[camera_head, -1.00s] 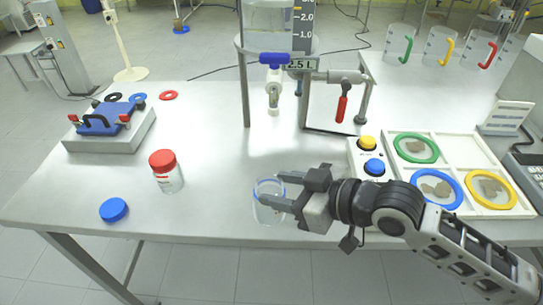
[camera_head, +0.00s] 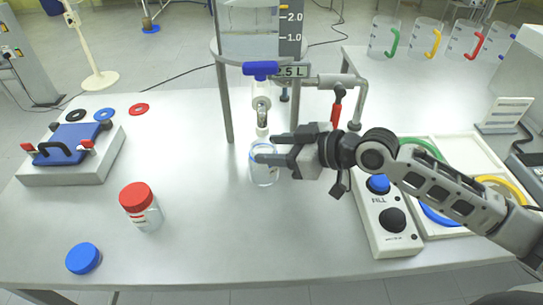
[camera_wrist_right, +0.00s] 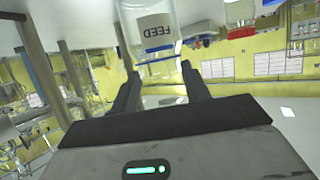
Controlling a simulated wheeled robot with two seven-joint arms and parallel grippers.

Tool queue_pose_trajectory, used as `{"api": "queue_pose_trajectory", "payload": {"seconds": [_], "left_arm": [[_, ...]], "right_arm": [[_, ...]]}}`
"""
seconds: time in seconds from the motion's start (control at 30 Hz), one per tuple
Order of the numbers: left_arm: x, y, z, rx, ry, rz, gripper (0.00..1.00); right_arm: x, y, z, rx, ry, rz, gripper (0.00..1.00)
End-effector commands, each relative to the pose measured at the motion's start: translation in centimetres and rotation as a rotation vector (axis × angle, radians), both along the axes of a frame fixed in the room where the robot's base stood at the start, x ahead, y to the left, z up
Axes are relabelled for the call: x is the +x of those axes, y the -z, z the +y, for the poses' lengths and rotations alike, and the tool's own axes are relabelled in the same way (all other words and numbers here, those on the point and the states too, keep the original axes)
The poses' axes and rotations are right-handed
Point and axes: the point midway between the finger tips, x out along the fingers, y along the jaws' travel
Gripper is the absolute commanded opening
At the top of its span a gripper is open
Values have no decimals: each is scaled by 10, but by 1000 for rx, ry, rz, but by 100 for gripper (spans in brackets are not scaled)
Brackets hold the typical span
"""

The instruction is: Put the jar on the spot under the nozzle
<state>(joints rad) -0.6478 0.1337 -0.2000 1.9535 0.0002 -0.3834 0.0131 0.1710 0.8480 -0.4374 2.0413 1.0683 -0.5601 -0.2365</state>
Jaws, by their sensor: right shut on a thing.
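The clear jar (camera_head: 266,176) with a blue rim is upright in the head view. My right gripper (camera_head: 268,150) comes in from the right and is shut on it near the top. The nozzle (camera_head: 262,118), below a blue-handled valve (camera_head: 260,70), shows just above the jar's mouth. I cannot tell whether the jar touches the table or is exactly under the nozzle; the spot is not visible. In the wrist view the fingers (camera_wrist_right: 162,88) point up the picture, with clear glass and a FEED label between and beyond them. My left gripper is not in view.
A red-lidded jar (camera_head: 141,206) and a blue lid (camera_head: 83,258) are at the left front. A button box (camera_head: 392,225) stands right of the jar, below my arm. Frame legs (camera_head: 225,105) stand beside the nozzle. The table's front middle is clear.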

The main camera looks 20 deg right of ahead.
Motion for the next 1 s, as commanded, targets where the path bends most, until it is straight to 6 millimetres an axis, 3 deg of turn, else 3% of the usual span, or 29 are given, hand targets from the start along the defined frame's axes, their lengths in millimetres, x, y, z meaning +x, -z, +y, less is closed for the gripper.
{"api": "queue_pose_trajectory", "payload": {"seconds": [0.03,0.17,0.33,0.57,0.6,0.67,1.0], "left_arm": [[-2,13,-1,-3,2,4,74],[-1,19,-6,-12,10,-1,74],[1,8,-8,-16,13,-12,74],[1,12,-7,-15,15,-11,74],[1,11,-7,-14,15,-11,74],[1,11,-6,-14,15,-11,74],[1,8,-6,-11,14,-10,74]], "right_arm": [[0,14,0,2,0,2,4],[0,30,0,2,0,1,4],[0,27,0,1,0,0,4],[0,32,0,1,0,0,4],[0,31,0,1,0,1,55],[0,31,0,1,0,1,68],[0,26,0,1,0,1,68]]}}
